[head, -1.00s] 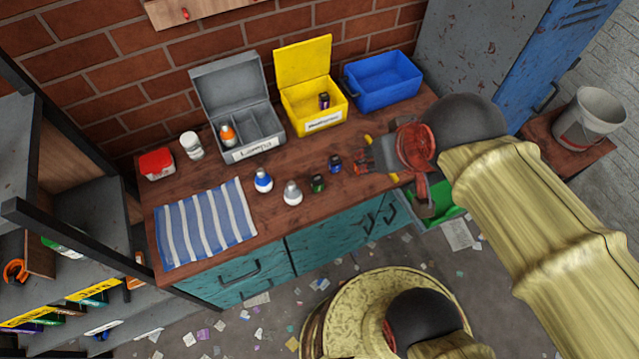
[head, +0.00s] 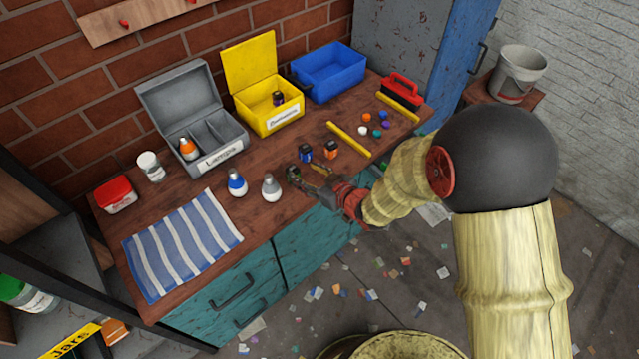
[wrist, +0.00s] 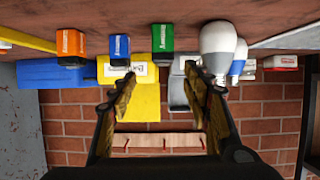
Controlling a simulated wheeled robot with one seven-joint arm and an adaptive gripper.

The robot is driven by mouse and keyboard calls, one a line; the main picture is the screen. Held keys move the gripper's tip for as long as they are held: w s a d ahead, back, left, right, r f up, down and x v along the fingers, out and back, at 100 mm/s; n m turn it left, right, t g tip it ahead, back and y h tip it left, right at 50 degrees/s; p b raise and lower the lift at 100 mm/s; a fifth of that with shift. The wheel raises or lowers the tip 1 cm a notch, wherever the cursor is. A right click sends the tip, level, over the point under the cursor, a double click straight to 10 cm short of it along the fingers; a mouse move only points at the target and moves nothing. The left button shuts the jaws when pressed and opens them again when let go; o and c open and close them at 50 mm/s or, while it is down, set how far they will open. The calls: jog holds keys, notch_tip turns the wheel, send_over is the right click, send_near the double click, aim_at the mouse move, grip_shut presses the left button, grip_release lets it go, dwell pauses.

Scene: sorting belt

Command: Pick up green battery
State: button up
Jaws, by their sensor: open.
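The green battery (head: 293,172) stands upright near the front edge of the workbench, partly hidden by my gripper in the head view. My gripper (head: 314,178) is low over the bench edge, just right of it, with open, empty jaws. In the wrist view, which shows the scene upside down, the green battery (wrist: 162,38) is beyond the fingertips, in line with the gap between them (wrist: 160,80). I cannot tell exactly how far away it is.
A blue battery (head: 305,152) and an orange battery (head: 331,149) stand close behind. A grey-white bulb (head: 271,188) and a blue-white bulb (head: 236,183) stand left. A yellow box (head: 283,120) and grey lamp box (head: 236,158) are at the back.

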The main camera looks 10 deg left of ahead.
aim_at(293, 169)
jog(key=shift+s+a+f, duration=0.2)
jog(key=shift+s+f, duration=0.1)
jog(key=shift+f, duration=0.2)
jog(key=shift+a+f+y, duration=0.1)
jog(key=shift+f+y, duration=0.05)
jog(key=shift+y, duration=0.15)
jog(key=b+x, duration=0.3)
jog(key=x, duration=0.4)
jog(key=shift+w, duration=0.35)
jog(key=shift+c, duration=0.6)
grip_shut()
